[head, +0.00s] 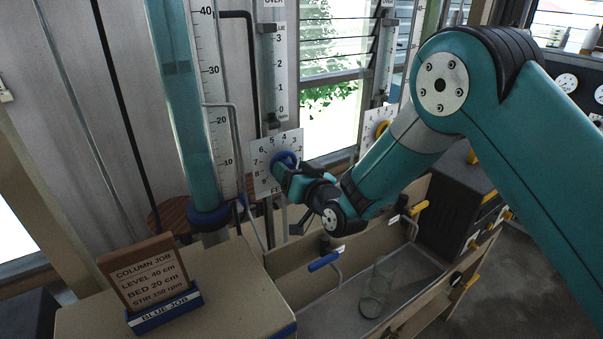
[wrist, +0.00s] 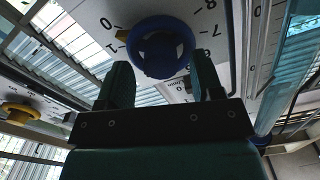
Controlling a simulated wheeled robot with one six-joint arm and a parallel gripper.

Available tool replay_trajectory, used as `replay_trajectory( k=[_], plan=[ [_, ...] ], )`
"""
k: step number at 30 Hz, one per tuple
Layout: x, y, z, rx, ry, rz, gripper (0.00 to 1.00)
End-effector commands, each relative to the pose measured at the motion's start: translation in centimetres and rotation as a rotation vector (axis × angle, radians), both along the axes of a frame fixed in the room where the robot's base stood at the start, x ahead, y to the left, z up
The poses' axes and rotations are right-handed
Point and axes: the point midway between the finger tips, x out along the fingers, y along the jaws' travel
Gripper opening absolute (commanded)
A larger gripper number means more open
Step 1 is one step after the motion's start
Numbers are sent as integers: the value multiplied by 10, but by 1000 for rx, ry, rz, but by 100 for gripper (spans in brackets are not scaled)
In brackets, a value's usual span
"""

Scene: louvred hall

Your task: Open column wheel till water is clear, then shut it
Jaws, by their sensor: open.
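The blue wheel (head: 285,160) is on a white numbered dial plate (head: 265,178), whose lettering is partly hidden by my gripper. In the wrist view the blue wheel (wrist: 160,48) is just beyond my fingertips. My gripper (head: 290,175) is open, its fingers spread left and right of the wheel's near side; I cannot tell whether they touch it. The tall clear column (head: 180,100) holds bluish-green liquid and has a blue collar (head: 209,214) at its foot.
A second dial has a yellow wheel (head: 382,128). Below, a trough (head: 330,312) holds clear round glasses (head: 371,305), with a blue-handled tap (head: 323,262) at its left. A job card (head: 147,272) stands on the bench (head: 230,285), reading level 40 cm, bed 20 cm. Thin pipes run beside the column.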

Motion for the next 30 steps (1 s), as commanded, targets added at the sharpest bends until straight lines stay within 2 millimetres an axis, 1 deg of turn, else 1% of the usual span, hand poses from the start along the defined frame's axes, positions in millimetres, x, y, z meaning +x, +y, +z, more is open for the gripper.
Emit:
replay_trajectory(
  k=[5, 12, 27, 30],
  plan=[
    [-10, -7, -4, -1, 2, 1, 60],
    [-45, -32, -9, 1, 0, -2, 60],
    [-117, -81, -7, 1, -3, -3, 60],
    [-128, -89, -4, 2, -3, -2, 60]
  ],
)
